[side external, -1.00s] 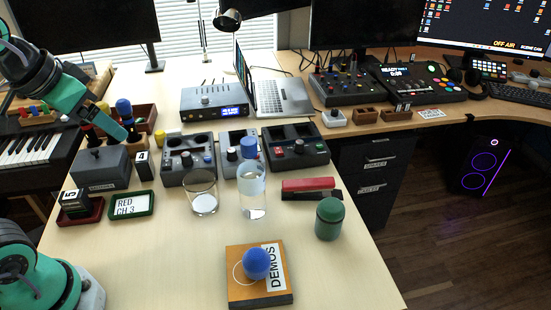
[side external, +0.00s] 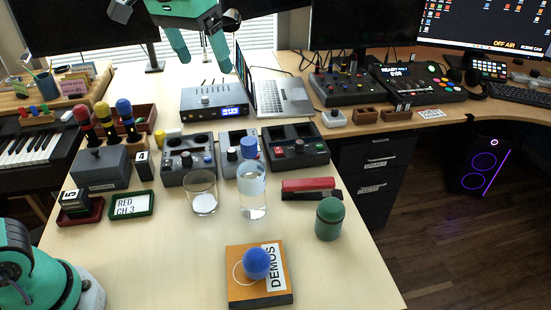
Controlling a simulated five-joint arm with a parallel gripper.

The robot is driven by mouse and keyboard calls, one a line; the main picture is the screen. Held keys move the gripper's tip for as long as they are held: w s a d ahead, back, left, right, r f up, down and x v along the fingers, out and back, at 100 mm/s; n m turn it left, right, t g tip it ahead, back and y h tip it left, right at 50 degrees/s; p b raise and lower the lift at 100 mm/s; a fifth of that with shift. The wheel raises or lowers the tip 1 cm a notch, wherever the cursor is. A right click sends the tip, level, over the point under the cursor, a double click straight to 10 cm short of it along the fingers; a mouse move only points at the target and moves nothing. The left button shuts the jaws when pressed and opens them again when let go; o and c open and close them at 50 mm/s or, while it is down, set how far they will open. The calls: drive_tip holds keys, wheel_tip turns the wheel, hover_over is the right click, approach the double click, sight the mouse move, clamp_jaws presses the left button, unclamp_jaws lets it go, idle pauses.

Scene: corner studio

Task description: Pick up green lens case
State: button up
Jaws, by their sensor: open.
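In the side external view, a dark green, rounded upright container with a domed lid (side external: 329,218), the likely green lens case, stands on the desk near its right edge. My gripper (side external: 202,52) is at the top of the picture, fingers pointing down and spread apart, with nothing between them. It is up and to the left of the green case and well apart from it.
A red stapler-like object (side external: 308,184) lies just behind the case. A clear bottle with a blue cap (side external: 252,185) and a glass (side external: 202,192) stand to its left. An orange DEMOS box (side external: 240,285) with a blue ball (side external: 256,263) sits in front.

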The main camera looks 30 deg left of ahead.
drive_tip(key=w+d+f+g, duration=0.1)
drive_tip(key=w+d+f, duration=0.1)
drive_tip(key=w+d, duration=0.7)
drive_tip(key=g, duration=0.2)
hover_over(330, 218)
drive_tip(key=w+a, duration=0.1)
drive_tip(key=w, duration=0.2)
wheel_tip(330, 218, down, 7)
drive_tip(key=shift+y, duration=0.5)
drive_tip(key=f, duration=1.9)
drive_tip(key=shift+s+f, duration=0.1)
drive_tip(key=shift+s, duration=0.1)
drive_tip(key=shift+w+f, duration=0.1)
drive_tip(key=shift+f, duration=4.35)
drive_tip(key=shift+r, duration=0.1)
drive_tip(key=c, duration=1.3)
drive_tip(key=shift+o, duration=0.2)
drive_tip(key=shift+r, duration=0.1)
